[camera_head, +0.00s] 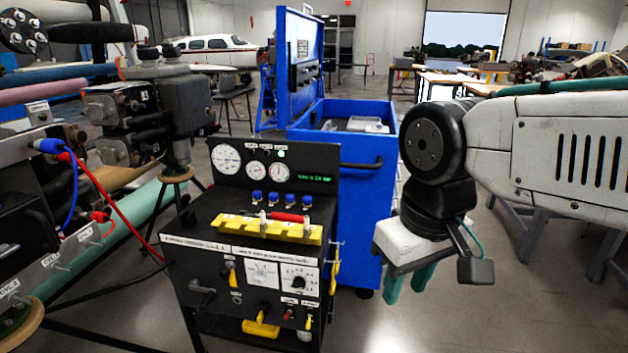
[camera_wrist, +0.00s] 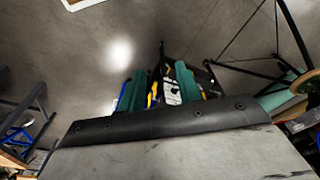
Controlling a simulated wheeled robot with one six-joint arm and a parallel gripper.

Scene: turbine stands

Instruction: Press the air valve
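A black test cart (camera_head: 200,250) stands left of centre, with a panel of round gauges (camera_head: 227,158) and a small green display. Its front carries a yellow lever (camera_head: 232,273), a black knob (camera_head: 298,283), a larger yellow handle (camera_head: 262,326) and small red controls (camera_head: 288,313). I cannot tell which control is the air valve; the labels are too small to read. My gripper (camera_head: 408,284) hangs to the right of the cart, apart from it, with its teal fingers pointing down. The fingers stand apart and empty; they also show in the wrist view (camera_wrist: 160,82).
A yellow bar (camera_head: 268,230) with a red handle (camera_head: 286,217) lies on the cart top, before several blue knobs. A blue tool cabinet (camera_head: 358,215) stands behind. Turbine equipment (camera_head: 180,105) with red and blue cables is at left. Bare floor lies at front right.

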